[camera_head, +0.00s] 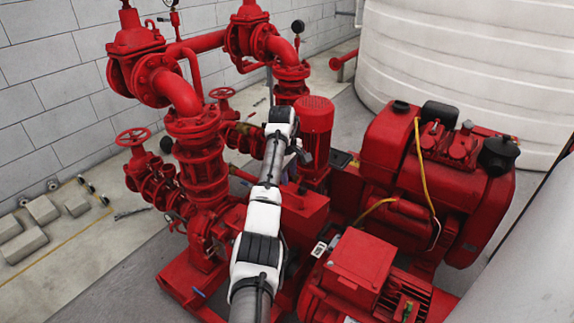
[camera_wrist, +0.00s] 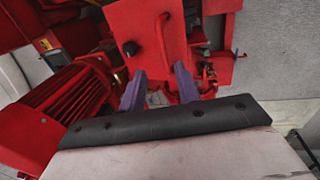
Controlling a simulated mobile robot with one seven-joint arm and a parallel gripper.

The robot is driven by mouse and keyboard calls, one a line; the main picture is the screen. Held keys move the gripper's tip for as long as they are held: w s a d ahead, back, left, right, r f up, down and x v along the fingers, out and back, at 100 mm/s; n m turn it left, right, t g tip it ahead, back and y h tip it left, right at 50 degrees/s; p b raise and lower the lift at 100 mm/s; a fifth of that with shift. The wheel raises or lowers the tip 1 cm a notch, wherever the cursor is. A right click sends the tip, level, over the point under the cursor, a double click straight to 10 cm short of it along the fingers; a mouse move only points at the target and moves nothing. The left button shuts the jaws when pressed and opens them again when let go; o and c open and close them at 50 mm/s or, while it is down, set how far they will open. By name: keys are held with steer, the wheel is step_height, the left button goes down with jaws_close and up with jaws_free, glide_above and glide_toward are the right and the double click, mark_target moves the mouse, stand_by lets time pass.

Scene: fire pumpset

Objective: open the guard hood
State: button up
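In the wrist view my gripper (camera_wrist: 159,72) shows two purple fingers standing apart, with nothing gripped between them. Beyond the fingertips is a red box-shaped cover (camera_wrist: 200,48), which looks like the guard hood. A curved red bar handle (camera_wrist: 162,40) runs along it, its lower end close to the gap between the fingertips. I cannot tell whether the fingers touch it. A black knob (camera_wrist: 130,48) sits left of the handle. In the head view a red box (camera_head: 300,212) lies right of my arm, probably the same hood; my arm hides part of it and most of my gripper.
Red pump pipework (camera_head: 200,150) stands left of my arm. A red engine (camera_head: 430,170) with yellow hoses and a red finned motor (camera_head: 316,125) stand right and behind. A large white tank (camera_head: 450,70) fills the back right.

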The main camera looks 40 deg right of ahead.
steer(key=r, duration=0.3)
steer(key=a+r, duration=0.1)
steer(key=r, duration=0.1)
steer(key=shift+s+r+b, duration=0.2)
steer(key=shift+r+b, duration=0.15)
steer(key=shift+b, duration=0.05)
